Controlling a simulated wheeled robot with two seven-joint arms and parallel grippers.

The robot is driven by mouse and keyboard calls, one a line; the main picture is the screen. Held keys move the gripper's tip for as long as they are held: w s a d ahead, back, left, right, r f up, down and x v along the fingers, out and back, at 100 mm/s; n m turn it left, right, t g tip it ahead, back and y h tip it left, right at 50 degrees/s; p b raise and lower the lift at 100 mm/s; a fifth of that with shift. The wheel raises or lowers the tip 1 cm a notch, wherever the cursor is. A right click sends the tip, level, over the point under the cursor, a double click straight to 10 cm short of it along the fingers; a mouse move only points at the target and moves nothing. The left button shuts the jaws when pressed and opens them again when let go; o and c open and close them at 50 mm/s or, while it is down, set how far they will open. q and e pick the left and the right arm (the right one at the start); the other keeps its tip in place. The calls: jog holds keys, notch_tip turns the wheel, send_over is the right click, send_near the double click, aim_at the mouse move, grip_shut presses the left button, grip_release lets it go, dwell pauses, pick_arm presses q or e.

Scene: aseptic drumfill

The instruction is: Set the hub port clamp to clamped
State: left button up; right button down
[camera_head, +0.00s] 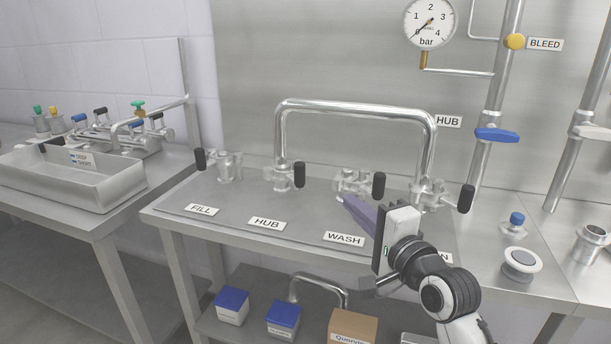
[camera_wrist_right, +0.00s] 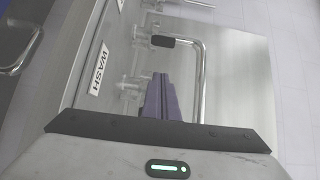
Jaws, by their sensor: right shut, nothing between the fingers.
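The hub port clamp (camera_head: 283,180) is a small metal clamp with a black handle (camera_head: 299,175) on the second port from the left, behind the HUB label (camera_head: 266,224). Its handle stands upright on the right side of the port. One leg of a bent steel pipe (camera_head: 355,106) comes down onto this port. My right gripper (camera_head: 347,202), with purple fingers, is shut and empty. It is in front of the wash port, to the right of the hub clamp and apart from it. The fingers also show in the right wrist view (camera_wrist_right: 160,78). My left gripper is not in view.
The fill clamp (camera_head: 228,168), wash clamp (camera_head: 350,184) and drain-side clamp (camera_head: 428,194) stand in the same row, with black handles. The pipe's other leg meets the right-hand port. A steel tray (camera_head: 75,185) is on the left table. Boxes sit on the shelf below.

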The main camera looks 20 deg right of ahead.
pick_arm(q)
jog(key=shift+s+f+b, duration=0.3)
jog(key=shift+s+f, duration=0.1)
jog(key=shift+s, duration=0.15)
pick_arm(e)
jog(key=w+a+r, duration=0.1)
jog(key=w+a, duration=0.3)
jog(key=w, duration=0.7)
jog(key=shift+w+a, duration=0.15)
jog(key=shift+w, duration=0.25)
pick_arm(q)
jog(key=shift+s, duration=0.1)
